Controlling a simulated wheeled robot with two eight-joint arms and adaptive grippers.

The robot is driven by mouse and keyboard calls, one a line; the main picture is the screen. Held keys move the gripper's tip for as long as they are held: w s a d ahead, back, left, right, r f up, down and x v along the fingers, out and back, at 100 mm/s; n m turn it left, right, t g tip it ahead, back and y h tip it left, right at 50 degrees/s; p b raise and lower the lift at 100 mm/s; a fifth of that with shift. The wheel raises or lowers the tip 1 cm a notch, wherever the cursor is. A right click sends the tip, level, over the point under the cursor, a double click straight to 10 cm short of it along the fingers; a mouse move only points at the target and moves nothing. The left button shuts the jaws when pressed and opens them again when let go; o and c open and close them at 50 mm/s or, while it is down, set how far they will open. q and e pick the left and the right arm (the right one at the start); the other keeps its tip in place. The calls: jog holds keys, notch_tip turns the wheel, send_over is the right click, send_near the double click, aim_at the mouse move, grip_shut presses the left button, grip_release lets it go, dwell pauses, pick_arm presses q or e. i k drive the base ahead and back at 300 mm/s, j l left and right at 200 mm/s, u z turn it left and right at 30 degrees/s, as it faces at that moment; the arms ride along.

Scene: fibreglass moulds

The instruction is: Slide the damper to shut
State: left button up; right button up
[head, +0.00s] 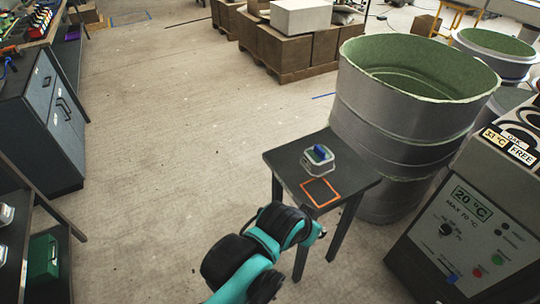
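I cannot pick out the damper for certain. A grey cabinet (462,232) at the lower right has a display reading 20 °C, a round dial (446,229) and coloured buttons. One teal and black arm of mine reaches up from the bottom middle, in front of the small table. No gripper fingers show on it. My other arm is out of view.
A small dark table (350,178) holds a clear tub (320,167) with a blue item and an orange square outline (320,192). A large grey drum (395,130) stands behind it. Dark drawers (55,125) stand left; the floor between (170,150) is clear.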

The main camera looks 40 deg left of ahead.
aim_at(453, 278)
jog(key=u, duration=0.95)
jog(key=j+z, duration=0.15)
jog(key=j, duration=0.2)
jog(key=k+j+z, duration=0.2)
jog(key=j, duration=0.15)
jog(key=j+z, duration=0.15)
jog(key=j, duration=0.2)
jog(key=k+j+z, duration=0.15)
jog(key=j, duration=0.2)
jog(key=z, duration=1.35)
